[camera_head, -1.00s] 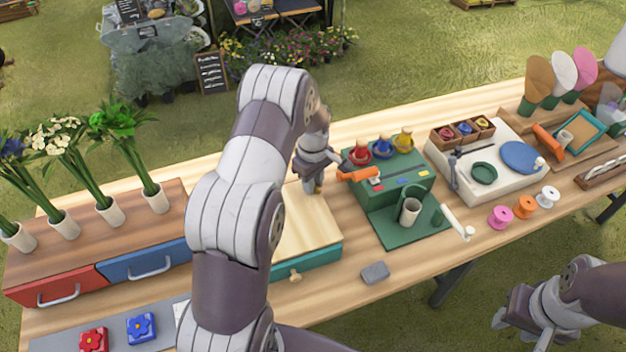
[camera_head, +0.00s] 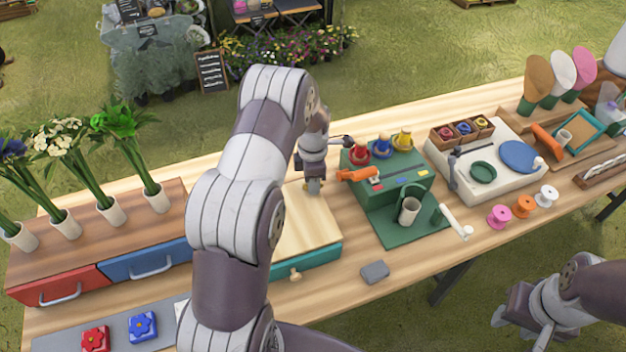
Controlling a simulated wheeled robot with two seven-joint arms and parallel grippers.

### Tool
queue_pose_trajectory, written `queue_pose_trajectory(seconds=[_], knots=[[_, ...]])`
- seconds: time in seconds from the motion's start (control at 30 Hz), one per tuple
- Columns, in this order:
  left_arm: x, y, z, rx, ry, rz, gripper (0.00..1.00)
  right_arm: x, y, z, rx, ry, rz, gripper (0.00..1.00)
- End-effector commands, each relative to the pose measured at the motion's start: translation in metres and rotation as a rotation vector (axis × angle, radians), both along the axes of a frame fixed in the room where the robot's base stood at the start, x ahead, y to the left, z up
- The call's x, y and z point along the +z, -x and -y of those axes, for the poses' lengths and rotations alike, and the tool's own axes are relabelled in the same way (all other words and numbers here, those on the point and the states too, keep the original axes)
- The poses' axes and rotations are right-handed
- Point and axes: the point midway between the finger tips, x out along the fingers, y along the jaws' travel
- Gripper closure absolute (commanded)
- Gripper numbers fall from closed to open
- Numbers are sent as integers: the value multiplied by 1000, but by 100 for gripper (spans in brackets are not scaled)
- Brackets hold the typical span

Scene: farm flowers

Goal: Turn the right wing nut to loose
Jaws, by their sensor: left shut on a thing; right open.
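The press is a pale wooden board (camera_head: 305,228) on a teal box, left of the green stand. A small brass-coloured wing nut (camera_head: 306,185) shows at the board's far right corner, mostly covered by my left gripper. My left gripper (camera_head: 314,188) points down onto that spot and is shut on the wing nut. The left side of the press, with any other wing nut there, is hidden behind my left arm. My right gripper (camera_head: 520,322) is open and empty at the lower right, off the table's front edge.
Close right of my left gripper stands a green stand (camera_head: 400,222) with an orange handle (camera_head: 357,174) and red, blue and yellow pieces. A grey block (camera_head: 375,272) lies in front. Flower tubes on a drawer unit (camera_head: 130,232) stand left.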

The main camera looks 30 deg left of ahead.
Motion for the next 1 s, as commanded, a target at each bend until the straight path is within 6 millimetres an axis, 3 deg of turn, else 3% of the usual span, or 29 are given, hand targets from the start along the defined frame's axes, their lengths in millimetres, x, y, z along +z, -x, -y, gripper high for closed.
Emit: queue_pose_trajectory(seconds=[0.4,1.0], knots=[[-1,1,0,204,1,-2,100,1,0,0,0,0,0,57],[-1,1,0,242,0,-3,100,1,0,0,0,0,0,57]])
